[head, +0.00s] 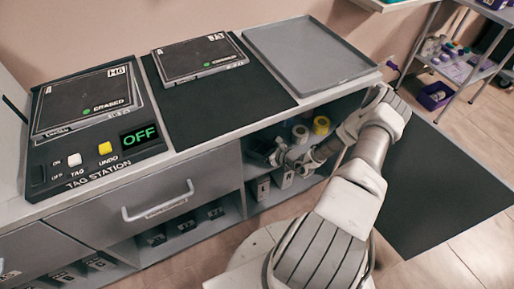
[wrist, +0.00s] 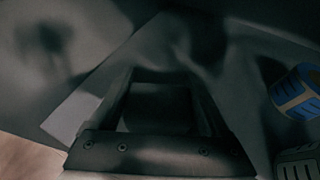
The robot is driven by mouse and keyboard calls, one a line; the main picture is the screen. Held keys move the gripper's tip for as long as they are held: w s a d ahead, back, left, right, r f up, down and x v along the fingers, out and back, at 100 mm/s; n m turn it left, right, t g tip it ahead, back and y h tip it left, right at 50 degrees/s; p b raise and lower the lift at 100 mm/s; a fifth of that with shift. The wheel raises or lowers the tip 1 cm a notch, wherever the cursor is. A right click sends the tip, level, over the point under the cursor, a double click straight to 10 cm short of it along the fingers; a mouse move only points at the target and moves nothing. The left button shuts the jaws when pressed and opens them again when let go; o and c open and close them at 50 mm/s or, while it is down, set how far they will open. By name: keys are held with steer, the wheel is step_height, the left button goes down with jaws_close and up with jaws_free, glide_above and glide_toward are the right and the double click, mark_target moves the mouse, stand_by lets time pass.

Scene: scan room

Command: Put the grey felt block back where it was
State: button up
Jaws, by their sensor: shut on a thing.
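My gripper (head: 277,156) reaches into the open cubby below the right part of the counter in the head view. In the wrist view my gripper (wrist: 160,90) is shut on a dark grey block (wrist: 160,108), which sits between its two fingers. I take it to be the grey felt block, but the view is dim and its surface is hard to make out. In the head view the block is not clearly distinct from my gripper and the shade. I cannot tell whether it touches the cubby's floor.
A yellow roll (head: 321,125) and a grey item (head: 300,134) stand in the cubby near my gripper. A blue-banded item (wrist: 297,92) shows at right in the wrist view. Labelled boxes (head: 284,178) sit below. The tag station (head: 95,150) and an empty grey tray (head: 310,55) are on top.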

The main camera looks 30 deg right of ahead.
steer(key=shift+f, duration=0.15)
steer(key=o, duration=1.2)
steer(key=shift+c, duration=0.2)
steer(key=shift+r, duration=0.3)
steer(key=p+v, duration=0.3)
steer(key=v, duration=0.9)
